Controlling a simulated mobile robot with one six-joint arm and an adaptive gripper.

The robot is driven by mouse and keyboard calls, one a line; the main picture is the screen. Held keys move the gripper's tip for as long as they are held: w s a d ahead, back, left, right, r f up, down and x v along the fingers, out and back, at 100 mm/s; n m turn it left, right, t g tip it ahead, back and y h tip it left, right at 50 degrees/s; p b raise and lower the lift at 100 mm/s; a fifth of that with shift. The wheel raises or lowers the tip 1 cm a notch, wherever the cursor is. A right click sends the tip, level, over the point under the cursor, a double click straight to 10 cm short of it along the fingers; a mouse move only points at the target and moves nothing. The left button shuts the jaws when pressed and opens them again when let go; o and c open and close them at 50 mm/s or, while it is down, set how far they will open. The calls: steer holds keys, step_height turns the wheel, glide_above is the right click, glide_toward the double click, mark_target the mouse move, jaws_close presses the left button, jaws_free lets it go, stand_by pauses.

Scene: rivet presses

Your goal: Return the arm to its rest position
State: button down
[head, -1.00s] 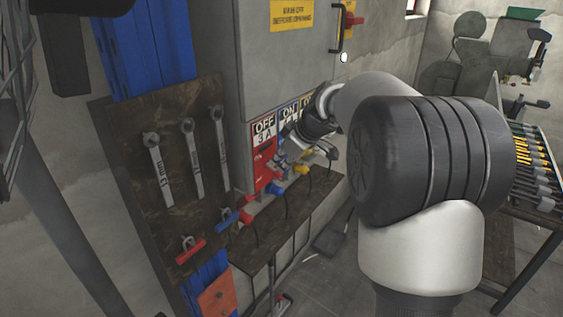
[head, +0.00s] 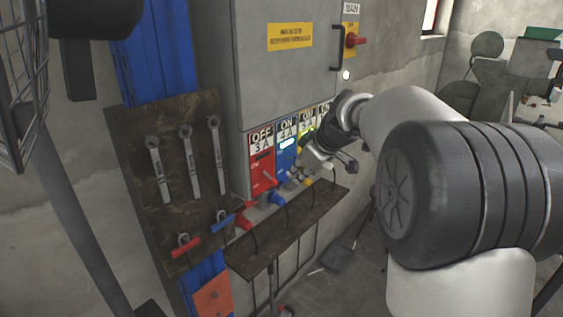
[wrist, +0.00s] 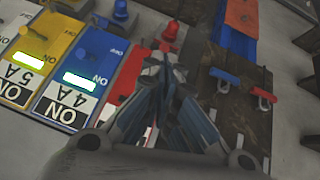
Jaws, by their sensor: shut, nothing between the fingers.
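My gripper (head: 296,178) is shut and empty. In the head view it is in front of the control box, by the lower part of the blue and yellow panels. In the wrist view its closed fingers (wrist: 165,72) overlap the red panel (wrist: 128,85). The head view shows the red panel (head: 262,170) marked OFF 3 A, the blue panel (head: 285,153) marked ON 4 A, and a yellow panel partly behind my gripper. Green displays glow on the blue panel (wrist: 85,70) and the yellow panel (wrist: 42,50) in the wrist view.
A brown board (head: 160,190) with several wrenches hangs at left. A grey cabinet (head: 285,80) with a black handle is above. Shelving and machinery stand at far right.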

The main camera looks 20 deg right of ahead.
steer(key=s+a+m+g+h, duration=0.1)
steer(key=s+a+m, duration=0.25)
steer(key=s, duration=0.95)
steer(key=s+a+m+g, duration=0.15)
steer(key=s+a, duration=0.35)
steer(key=s, duration=0.9)
steer(key=s+f+m+h, duration=0.1)
steer(key=s+f, duration=0.3)
steer(key=s, duration=0.7)
steer(key=shift+d+f+m, duration=0.15)
steer(key=shift+f+m, duration=0.2)
steer(key=shift+m, duration=0.55)
steer(key=shift+s, duration=0.1)
